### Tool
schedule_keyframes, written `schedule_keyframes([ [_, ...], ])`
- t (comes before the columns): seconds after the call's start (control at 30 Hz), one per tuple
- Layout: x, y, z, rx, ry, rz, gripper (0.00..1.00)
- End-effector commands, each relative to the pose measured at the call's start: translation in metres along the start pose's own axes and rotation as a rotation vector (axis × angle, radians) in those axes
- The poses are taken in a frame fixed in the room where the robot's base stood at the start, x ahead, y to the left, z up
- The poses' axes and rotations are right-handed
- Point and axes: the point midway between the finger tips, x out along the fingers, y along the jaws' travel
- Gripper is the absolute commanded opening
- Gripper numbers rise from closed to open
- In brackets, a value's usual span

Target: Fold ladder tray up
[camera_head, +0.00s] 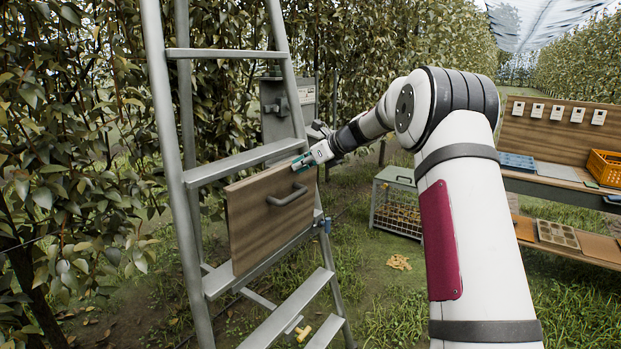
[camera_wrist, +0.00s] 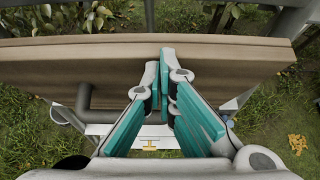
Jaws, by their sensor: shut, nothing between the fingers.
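The ladder tray (camera_head: 262,222) is a brown wooden board with a grey bar handle (camera_head: 289,196). It stands close to upright between the ladder's rails, its lower edge by a metal step. My gripper (camera_head: 303,161) is at the tray's top right corner, above the handle, shut and empty. In the wrist view, my gripper's teal fingers (camera_wrist: 165,65) are together in front of the tray's wooden face (camera_wrist: 230,62). Whether the fingertips touch the board I cannot tell.
The grey metal ladder (camera_head: 172,150) has steps above and below the tray. A grey box (camera_head: 277,108) is behind it. Leafy trees crowd the left. A wire cage (camera_head: 397,203) stands on the grass. A wooden bench with an orange crate (camera_head: 605,166) is at right.

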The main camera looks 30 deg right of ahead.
Motion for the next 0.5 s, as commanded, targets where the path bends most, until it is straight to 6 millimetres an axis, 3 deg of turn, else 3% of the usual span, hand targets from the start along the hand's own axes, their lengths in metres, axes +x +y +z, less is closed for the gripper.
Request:
schedule_keyframes([
  [0.2,0.017,0.0,0.014,-0.001,-0.001,0.0,0.0],
  [0.5,0.021,0.0,0.02,0.001,-0.001,0.0,0.0],
])
